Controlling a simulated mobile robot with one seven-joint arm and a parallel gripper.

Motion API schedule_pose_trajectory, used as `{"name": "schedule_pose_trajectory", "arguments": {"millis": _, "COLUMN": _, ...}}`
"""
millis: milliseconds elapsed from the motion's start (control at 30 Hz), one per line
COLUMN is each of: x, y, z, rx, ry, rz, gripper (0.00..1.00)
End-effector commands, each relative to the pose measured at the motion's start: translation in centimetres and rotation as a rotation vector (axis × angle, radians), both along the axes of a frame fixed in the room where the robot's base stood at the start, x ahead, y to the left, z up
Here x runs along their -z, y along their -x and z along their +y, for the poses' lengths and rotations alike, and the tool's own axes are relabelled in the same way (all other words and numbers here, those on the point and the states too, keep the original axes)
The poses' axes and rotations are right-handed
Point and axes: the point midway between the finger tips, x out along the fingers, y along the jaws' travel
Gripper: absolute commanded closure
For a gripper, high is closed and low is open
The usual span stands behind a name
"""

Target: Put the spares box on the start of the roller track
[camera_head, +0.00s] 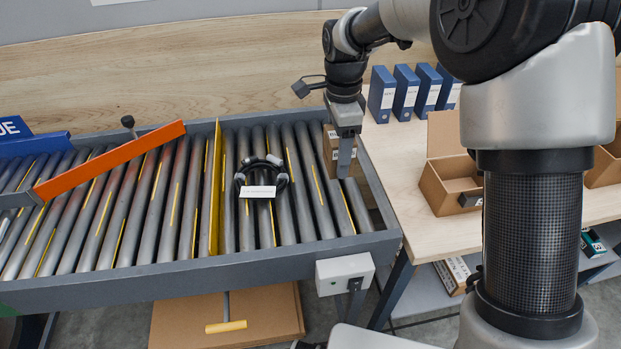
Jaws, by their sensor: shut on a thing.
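The roller track (300,240) runs across the left and middle of the view, with grey rollers in a dark frame. My gripper (345,158) points down over the rollers at its right end and is shut on a small brown cardboard box, taken as the spares box (331,147). The box has white labels, too small to read. The gripper finger hides part of it. The box is at the rollers of the right end; I cannot tell whether it touches them.
A coiled black cable with a white tag (262,192) lies on the rollers left of the box. A yellow divider (215,190) and an orange bar (110,165) cross the track. The wooden table (395,170) at right holds blue binders (405,92) and an open carton (440,195).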

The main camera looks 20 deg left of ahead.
Motion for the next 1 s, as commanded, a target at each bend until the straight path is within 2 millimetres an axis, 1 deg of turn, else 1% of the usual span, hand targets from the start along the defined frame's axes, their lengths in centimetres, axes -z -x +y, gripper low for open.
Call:
{"name": "schedule_pose_trajectory", "arguments": {"millis": 33, "x": 1.2, "y": 0.1, "z": -0.1, "rx": 0.001, "ry": 0.001, "rz": 0.003, "gripper": 0.64}}
{"name": "schedule_pose_trajectory", "arguments": {"millis": 133, "x": 3.0, "y": 0.1, "z": -0.1, "rx": -0.001, "ry": 0.002, "rz": 0.004, "gripper": 0.64}}
{"name": "schedule_pose_trajectory", "arguments": {"millis": 200, "x": 3.9, "y": 0.0, "z": 0.0, "rx": -0.001, "ry": 0.000, "rz": 0.001, "gripper": 0.64}}
{"name": "schedule_pose_trajectory", "arguments": {"millis": 367, "x": 5.0, "y": 0.0, "z": 0.0, "rx": 0.000, "ry": 0.000, "rz": 0.000, "gripper": 0.64}}
{"name": "schedule_pose_trajectory", "arguments": {"millis": 600, "x": 8.1, "y": 0.0, "z": -0.1, "rx": -0.001, "ry": 0.000, "rz": 0.001, "gripper": 0.64}}
{"name": "schedule_pose_trajectory", "arguments": {"millis": 867, "x": 8.2, "y": 0.0, "z": -0.1, "rx": -0.001, "ry": -0.001, "rz": -0.002, "gripper": 0.64}}
{"name": "schedule_pose_trajectory", "arguments": {"millis": 967, "x": 8.6, "y": 0.0, "z": -0.1, "rx": -0.002, "ry": 0.000, "rz": -0.001, "gripper": 0.64}}
{"name": "schedule_pose_trajectory", "arguments": {"millis": 1000, "x": 8.7, "y": 0.0, "z": -0.1, "rx": -0.002, "ry": 0.000, "rz": 0.000, "gripper": 0.36}}
